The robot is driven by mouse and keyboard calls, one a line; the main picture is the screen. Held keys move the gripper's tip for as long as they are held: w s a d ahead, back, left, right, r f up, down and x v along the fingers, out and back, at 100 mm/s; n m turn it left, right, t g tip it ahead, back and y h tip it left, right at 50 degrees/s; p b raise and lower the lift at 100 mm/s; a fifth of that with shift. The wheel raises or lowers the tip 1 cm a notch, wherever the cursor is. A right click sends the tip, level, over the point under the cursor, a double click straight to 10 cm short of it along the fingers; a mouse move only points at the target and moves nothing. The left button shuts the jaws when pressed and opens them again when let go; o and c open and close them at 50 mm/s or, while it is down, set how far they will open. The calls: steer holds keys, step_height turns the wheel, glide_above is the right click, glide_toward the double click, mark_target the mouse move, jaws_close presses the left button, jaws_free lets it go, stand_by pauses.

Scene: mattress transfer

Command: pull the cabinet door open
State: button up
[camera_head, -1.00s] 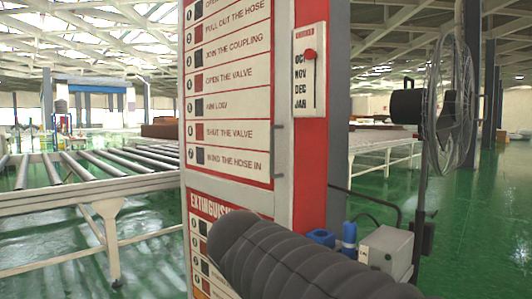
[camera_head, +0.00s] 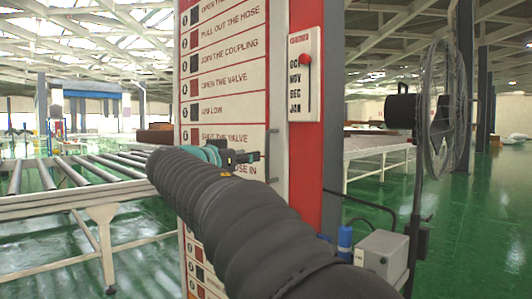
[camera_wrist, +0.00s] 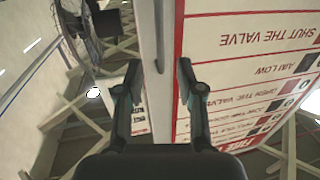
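The cabinet door (camera_head: 225,95) is a white panel with red-framed instruction lines, and it looks shut. Its thin grey upright handle (camera_head: 272,160) is near the panel's right edge. My gripper (camera_head: 256,158) is raised in front of the door, its fingers pointing right toward the handle. In the wrist view my gripper (camera_wrist: 160,82) is open, one finger on each side of a grey upright bar (camera_wrist: 160,40) that looks like the handle. No contact is clear. My arm hides the door's lower part.
A red cabinet side (camera_head: 306,160) carries a month slider panel (camera_head: 304,75). A roller conveyor (camera_head: 85,180) stands on the left. A fan (camera_head: 440,120) and a grey box (camera_head: 383,252) are on the right. Green floor is open around them.

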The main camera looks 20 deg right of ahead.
mark_target(266, 153)
steer(key=p+x, duration=0.2)
steer(key=x, duration=0.7)
steer(key=shift+w+d, duration=0.25)
steer(key=shift+d, duration=0.1)
jaws_close()
